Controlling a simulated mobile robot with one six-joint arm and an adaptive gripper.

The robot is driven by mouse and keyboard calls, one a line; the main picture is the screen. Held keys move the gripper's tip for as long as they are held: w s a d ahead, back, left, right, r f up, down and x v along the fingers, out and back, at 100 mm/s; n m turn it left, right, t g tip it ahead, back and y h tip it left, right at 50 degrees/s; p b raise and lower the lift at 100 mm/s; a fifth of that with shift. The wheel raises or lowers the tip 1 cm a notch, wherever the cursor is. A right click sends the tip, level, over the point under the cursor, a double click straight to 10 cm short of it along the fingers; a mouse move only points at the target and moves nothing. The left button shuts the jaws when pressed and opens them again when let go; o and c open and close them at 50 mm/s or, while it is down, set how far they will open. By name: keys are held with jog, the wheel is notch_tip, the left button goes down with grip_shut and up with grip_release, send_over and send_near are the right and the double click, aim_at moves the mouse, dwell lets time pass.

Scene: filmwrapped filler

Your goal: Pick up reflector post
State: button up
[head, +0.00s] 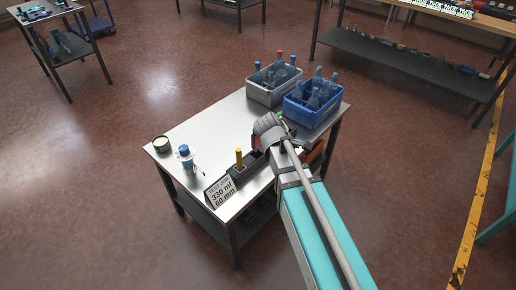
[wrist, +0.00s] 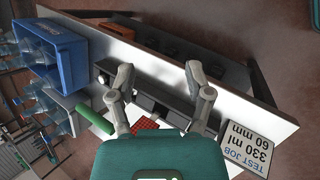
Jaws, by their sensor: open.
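My gripper (wrist: 128,100) is open and empty, its two fingers spread above the metal table (head: 205,125). It also shows from behind in the head view (head: 268,130), over the table's right part. A small red gridded face (wrist: 145,123), like a reflector, shows between the fingers near the palm; the palm covers part of it, and any post under it is hidden. A yellow-topped upright post (head: 239,158) stands at the black holder in the head view, left of my gripper. I cannot tell which of these is the reflector post.
A blue crate (head: 293,112) and a grey crate (head: 261,97) hold bottles at the back right. A green cylinder (wrist: 97,115) lies near my gripper. A sign (head: 219,191), a blue-capped bottle (head: 185,153) and a round tin (head: 161,143) stand left. The table's middle is clear.

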jog(key=w+a+f+n+t+h+b, duration=0.2)
jog(key=w+a+n+t+b, duration=0.25)
jog(key=a+n, duration=0.5)
jog(key=n+t+b, duration=0.3)
jog(key=n+b, duration=0.1)
jog(key=n, duration=0.1)
send_near(254, 135)
jog(key=shift+f, duration=0.1)
jog(key=shift+a+n+h, duration=0.25)
jog(key=shift+n+h, duration=0.05)
jog(key=shift+n, duration=0.05)
jog(key=shift+w+d, duration=0.1)
jog(key=shift+d, duration=0.05)
jog(key=b+x, duration=0.3)
jog(key=x, duration=0.4)
jog(key=shift+f, duration=0.1)
jog(key=shift+w+d+f, duration=0.2)
jog(key=shift+w+d, duration=0.15)
jog(key=shift+w, duration=0.1)
